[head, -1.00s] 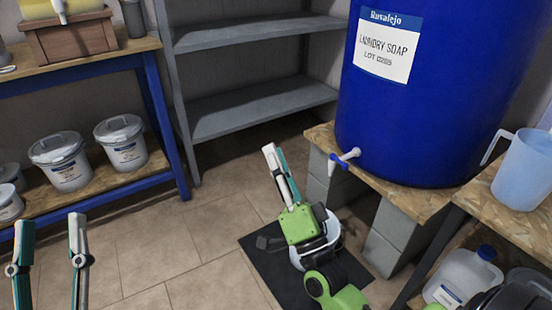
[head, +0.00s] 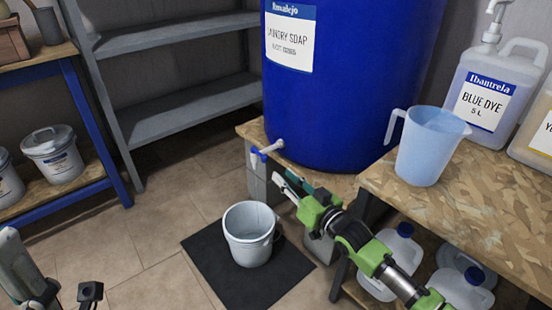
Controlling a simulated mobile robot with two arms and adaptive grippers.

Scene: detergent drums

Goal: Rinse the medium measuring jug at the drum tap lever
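A translucent pale-blue measuring jug (head: 424,150) stands upright on the wooden bench at the right, its handle to the left. It is the only jug in view, so I cannot compare sizes. The white tap with a blue lever (head: 257,154) sticks out low on the left of the big blue drum (head: 345,90), labelled laundry soap. My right gripper (head: 282,174) is just below and right of the tap, left of the jug and apart from it. It appears empty; its finger gap is unclear. My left gripper (head: 62,290) is at the bottom left, fingers apart, partly cut off.
A white bucket (head: 250,236) stands on a black mat (head: 205,246) below the tap. A blue dye container (head: 490,95) stands behind the jug. Several capped plastic jugs (head: 400,262) are under the bench (head: 500,200). Grey shelves (head: 180,110) at the back are empty.

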